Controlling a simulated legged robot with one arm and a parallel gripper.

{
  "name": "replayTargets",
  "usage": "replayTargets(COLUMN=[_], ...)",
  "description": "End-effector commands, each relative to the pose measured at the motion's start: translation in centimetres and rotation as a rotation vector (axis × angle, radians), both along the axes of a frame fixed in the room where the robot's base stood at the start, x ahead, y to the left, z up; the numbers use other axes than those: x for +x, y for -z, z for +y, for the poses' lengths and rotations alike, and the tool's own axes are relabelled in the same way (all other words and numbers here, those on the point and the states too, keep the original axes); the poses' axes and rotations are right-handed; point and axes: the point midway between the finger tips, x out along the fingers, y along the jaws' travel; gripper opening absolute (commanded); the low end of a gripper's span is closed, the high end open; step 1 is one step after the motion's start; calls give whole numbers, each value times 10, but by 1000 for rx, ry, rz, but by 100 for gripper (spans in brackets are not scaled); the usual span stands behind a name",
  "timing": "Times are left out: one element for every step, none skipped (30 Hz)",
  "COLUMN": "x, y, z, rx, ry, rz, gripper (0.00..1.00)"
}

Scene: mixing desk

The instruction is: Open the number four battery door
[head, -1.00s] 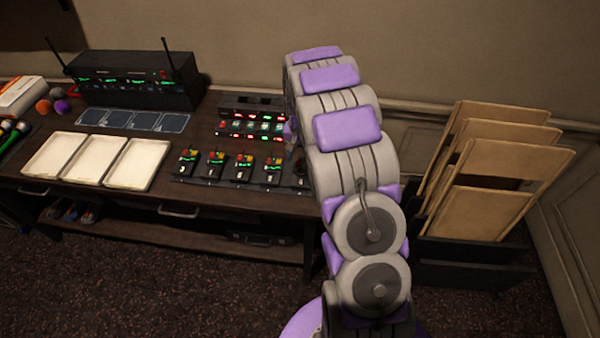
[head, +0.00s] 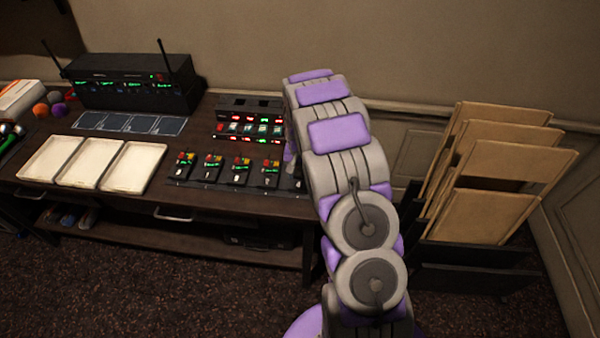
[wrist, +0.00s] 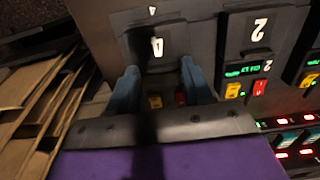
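The number four battery pack (wrist: 145,42) is a dark pack with a white 4 on its face, at the top middle of the wrist view. A second, smaller 4 shows on the surface just above it. My gripper (wrist: 158,68) is open, its two blue fingers apart at the lower left and right of this pack. Yellow and red parts of the pack show between the fingers. I cannot tell whether the fingers touch it. The door looks closed, but a dark shadow covers part of it. In the head view my arm hides the gripper and this pack.
A pack marked 2 (wrist: 257,35) stands close on the right in the wrist view. A charger rack (head: 250,118) with lit slots is behind the row. White trays (head: 130,168) lie left on the desk.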

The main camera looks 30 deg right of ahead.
Motion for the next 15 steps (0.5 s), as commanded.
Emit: replayTargets(x=[0,0,0,0,0,0,0,0,0,0,0,0,0,0,0], y=[0,0,0,0,0,0,0,0,0,0,0,0,0,0,0], z=[0,0,0,1,1,1,1,1,1,1,1,1,0,0,0], rx=[0,0,0,0,-1,-1,-1,-1,-1,-1,-1,0,0,0,0], ry=[0,0,0,0,0,0,0,0,0,0,0,0,0,0,0], rz=[0,0,0,0,1,1,1,1,1,1,1,0,0,0,0], gripper=[45,42,38,36,33,29,26,23,19,16,14,10,7,4,3])
